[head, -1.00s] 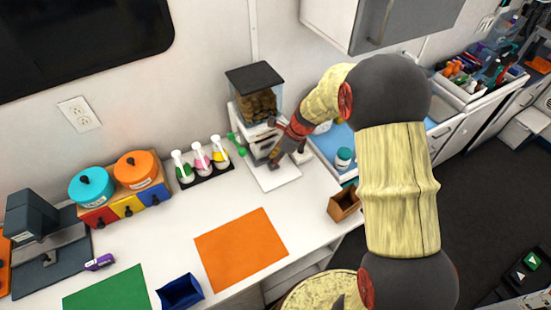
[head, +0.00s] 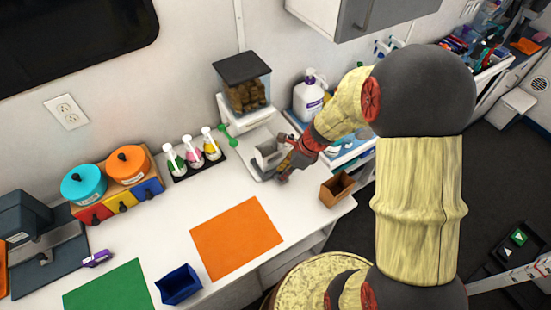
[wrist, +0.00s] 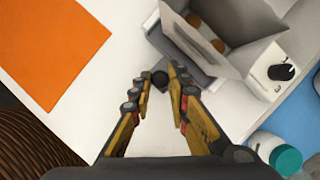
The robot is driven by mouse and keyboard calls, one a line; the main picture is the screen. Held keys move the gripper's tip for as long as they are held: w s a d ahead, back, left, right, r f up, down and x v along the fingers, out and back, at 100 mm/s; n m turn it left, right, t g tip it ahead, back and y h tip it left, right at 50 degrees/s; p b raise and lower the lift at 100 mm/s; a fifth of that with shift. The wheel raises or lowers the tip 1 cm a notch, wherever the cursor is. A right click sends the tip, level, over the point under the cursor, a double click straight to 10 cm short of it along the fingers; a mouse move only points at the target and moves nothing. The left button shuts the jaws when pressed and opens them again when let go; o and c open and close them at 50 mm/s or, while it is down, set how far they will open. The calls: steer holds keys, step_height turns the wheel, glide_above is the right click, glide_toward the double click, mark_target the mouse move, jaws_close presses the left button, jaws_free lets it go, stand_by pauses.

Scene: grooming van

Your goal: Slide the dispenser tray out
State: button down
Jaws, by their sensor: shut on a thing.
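The treat dispenser (head: 247,92) has a clear hopper of brown pieces on a white body and stands against the wall. Its grey tray (head: 268,157) sticks out of the front, over a pale board. In the wrist view the tray (wrist: 180,48) shows a grey front, and a few orange-brown round pieces lie behind it. My gripper (head: 283,170) is at the tray's front. In the wrist view its fingertips (wrist: 160,82) are shut on the tray's small dark knob (wrist: 160,79). How far the tray's back end is inside the dispenser is hidden.
A green scoop-like item (head: 228,133) and several bottles (head: 193,152) stand left of the dispenser. A brown open box (head: 337,187) is at the right counter edge. An orange mat (head: 236,238) lies in front. A black dial (wrist: 282,71) is on the dispenser's body.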

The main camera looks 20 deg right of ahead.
steer(key=shift+s+d, duration=0.1)
steer(key=shift+s, duration=0.35)
steer(key=c, duration=1.8)
jaws_free()
steer(key=shift+o, duration=0.4)
steer(key=v, duration=1.2)
